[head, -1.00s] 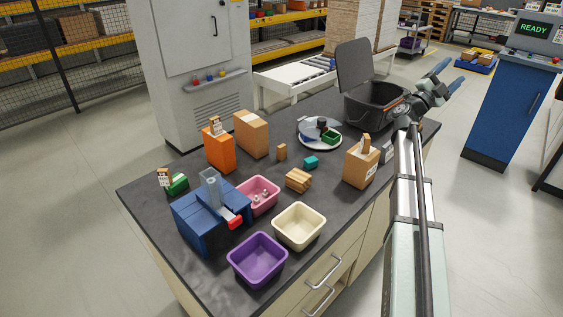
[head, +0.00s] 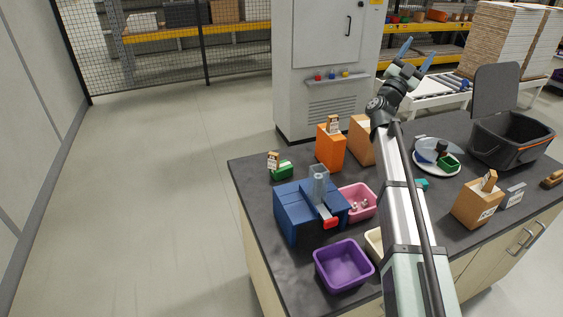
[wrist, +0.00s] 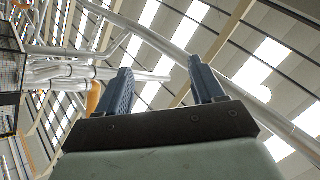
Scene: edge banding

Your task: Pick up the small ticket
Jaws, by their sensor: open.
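Several small tan tickets or tags with markings stand up in holders on the dark bench. One ticket (head: 273,160) stands in a low green block (head: 283,170) at the far left. Another ticket (head: 333,124) stands on a tall orange box (head: 329,150). A third ticket (head: 489,181) leans on a tan box (head: 476,206) at the right. I cannot tell by size alone which is the small one. My gripper (head: 418,54) is raised high above the bench, pointing up, open and empty. In the wrist view, its blue fingers (wrist: 160,72) stand apart with only the ceiling behind.
A blue machine (head: 300,212) with a red tip sits at the front left. A purple bin (head: 343,266), a pink bin (head: 360,203) and a partly hidden cream bin are near it. A round plate (head: 424,166) and a black open-lidded bin (head: 510,140) stand right. My arm crosses the bench's middle.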

